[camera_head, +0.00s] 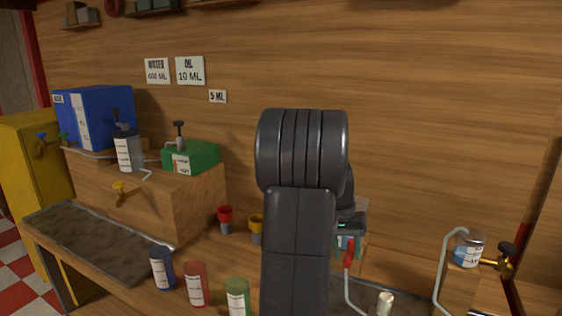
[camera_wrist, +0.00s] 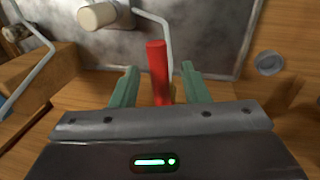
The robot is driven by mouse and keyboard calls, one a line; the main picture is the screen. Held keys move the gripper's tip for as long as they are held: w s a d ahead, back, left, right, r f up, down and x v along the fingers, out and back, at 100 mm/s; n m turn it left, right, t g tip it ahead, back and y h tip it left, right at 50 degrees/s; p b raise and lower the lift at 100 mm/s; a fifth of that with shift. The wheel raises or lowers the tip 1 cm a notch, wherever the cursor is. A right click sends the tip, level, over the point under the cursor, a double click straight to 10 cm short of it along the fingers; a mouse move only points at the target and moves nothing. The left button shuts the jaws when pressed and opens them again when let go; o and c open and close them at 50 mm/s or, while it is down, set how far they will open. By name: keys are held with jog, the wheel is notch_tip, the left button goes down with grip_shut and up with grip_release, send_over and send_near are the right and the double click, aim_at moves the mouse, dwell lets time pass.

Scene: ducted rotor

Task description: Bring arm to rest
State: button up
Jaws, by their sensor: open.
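My arm (camera_head: 297,220) stands upright in the middle of the head view, dark grey, and hides part of the bench. My gripper (camera_wrist: 157,80) is open, with its two green fingers spread apart. A red handle (camera_wrist: 157,70) shows between the fingers in the wrist view, with gaps on both sides. It also shows in the head view (camera_head: 349,252), just below the gripper, beside a bent grey pipe. I cannot tell how far the handle is from the fingers in depth.
Blue (camera_head: 162,268), red (camera_head: 197,284) and green (camera_head: 237,297) cups stand at the bench front. A wooden block (camera_head: 459,290) bears a jar (camera_head: 468,248) at right. A blue container (camera_head: 95,118) and green box (camera_head: 192,157) sit at left. A metal tray (camera_wrist: 205,30) lies beyond the fingers.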

jog(key=shift+d+f, duration=0.2)
jog(key=shift+f, duration=0.25)
jog(key=shift+s+d+r+n+b, duration=0.15)
jog(key=shift+d+n+b, duration=0.25)
jog(key=shift+n, duration=0.5)
jog(key=shift+s, duration=0.1)
jog(key=shift+a, duration=0.1)
